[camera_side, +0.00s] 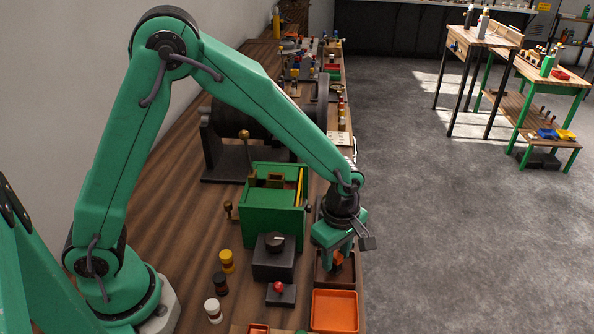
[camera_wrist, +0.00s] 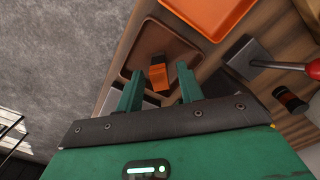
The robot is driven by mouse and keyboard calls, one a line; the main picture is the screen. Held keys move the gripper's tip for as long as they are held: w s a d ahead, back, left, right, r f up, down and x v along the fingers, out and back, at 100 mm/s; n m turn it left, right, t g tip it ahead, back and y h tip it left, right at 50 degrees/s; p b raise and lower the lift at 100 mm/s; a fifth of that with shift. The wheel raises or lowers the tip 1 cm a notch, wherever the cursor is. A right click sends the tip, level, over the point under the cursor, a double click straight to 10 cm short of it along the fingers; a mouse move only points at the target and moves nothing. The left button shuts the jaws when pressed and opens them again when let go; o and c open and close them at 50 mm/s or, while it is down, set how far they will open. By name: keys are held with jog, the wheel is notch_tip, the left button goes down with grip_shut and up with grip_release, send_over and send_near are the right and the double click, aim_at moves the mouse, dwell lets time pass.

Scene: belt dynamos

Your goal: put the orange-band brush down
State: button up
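The orange-band brush (camera_wrist: 157,77), a small dark brown block with orange on it, is in the brown tray (camera_wrist: 146,42). It also shows as an orange patch under my gripper in the side view (camera_side: 338,259). My gripper (camera_wrist: 160,88) is over the tray, its two green fingers apart on either side of the brush. Gaps show between the brush and both fingers, so the gripper is open. In the side view my gripper (camera_side: 336,250) points down into the brown tray (camera_side: 322,274) and partly hides the brush.
An orange tray (camera_side: 335,311) stands just in front of the brown tray. A black block with a red knob (camera_side: 280,290) and a larger dark block (camera_side: 272,262) stand to the left. A green box (camera_side: 268,222) is behind. The bench's right edge is close.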

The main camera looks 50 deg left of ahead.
aim_at(336, 254)
notch_tip(336, 254, up, 12)
dwell(0.6)
dwell(0.4)
jog(key=shift+a, duration=0.1)
jog(key=s+a+r+m+t, duration=0.2)
jog(key=s+a+r+m, duration=0.2)
jog(key=s+a+m, duration=0.4)
jog(key=s+a+r+m+t, duration=0.3)
jog(key=s+a+r+m, duration=0.2)
jog(key=s+a+m, duration=0.3)
jog(key=shift+m+t, duration=0.3)
jog(key=shift+m, duration=0.7)
jog(key=shift+a+r, duration=0.1)
jog(key=shift+c, duration=0.3)
